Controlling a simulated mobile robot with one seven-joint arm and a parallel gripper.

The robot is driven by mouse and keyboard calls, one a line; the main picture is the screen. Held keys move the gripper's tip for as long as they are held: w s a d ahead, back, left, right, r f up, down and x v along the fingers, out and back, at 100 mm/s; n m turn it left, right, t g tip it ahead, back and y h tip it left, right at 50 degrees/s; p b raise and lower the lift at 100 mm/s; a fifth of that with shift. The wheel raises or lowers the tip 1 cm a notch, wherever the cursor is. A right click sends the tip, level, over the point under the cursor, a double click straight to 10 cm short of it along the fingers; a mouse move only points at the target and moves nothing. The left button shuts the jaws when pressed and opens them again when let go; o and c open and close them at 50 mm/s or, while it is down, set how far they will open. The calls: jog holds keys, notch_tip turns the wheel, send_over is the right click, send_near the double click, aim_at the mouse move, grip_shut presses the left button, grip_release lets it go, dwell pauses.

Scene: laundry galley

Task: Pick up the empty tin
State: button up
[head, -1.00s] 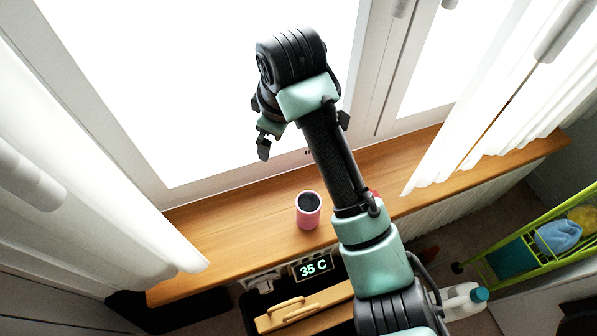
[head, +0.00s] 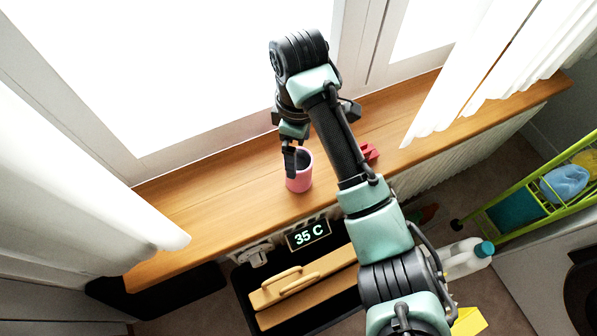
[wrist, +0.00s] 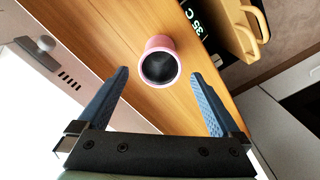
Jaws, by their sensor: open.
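The empty tin is a pink, open-topped cylinder (head: 300,180) with a dark inside, standing upright on the wooden windowsill in the head view. In the wrist view the tin (wrist: 160,62) lies ahead of the fingertips, roughly centred between them. My gripper (wrist: 163,78) is open, with a blue finger on each side and nothing between them. In the head view my gripper (head: 290,160) is above the sill at the tin, and one finger hides part of the tin's rim. I cannot tell from the head view whether it touches.
The wooden sill (head: 220,205) is clear to the left of the tin. A small red object (head: 370,152) sits on it behind my arm. A window stands behind and white curtains (head: 70,190) hang at both sides. A "35 C" display (head: 308,235) is below the front edge.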

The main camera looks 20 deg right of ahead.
aim_at(299, 160)
notch_tip(299, 160, down, 5)
jog(key=shift+r+b, duration=0.15)
jog(key=shift+b, duration=0.7)
jog(key=shift+r, duration=0.1)
grip_shut()
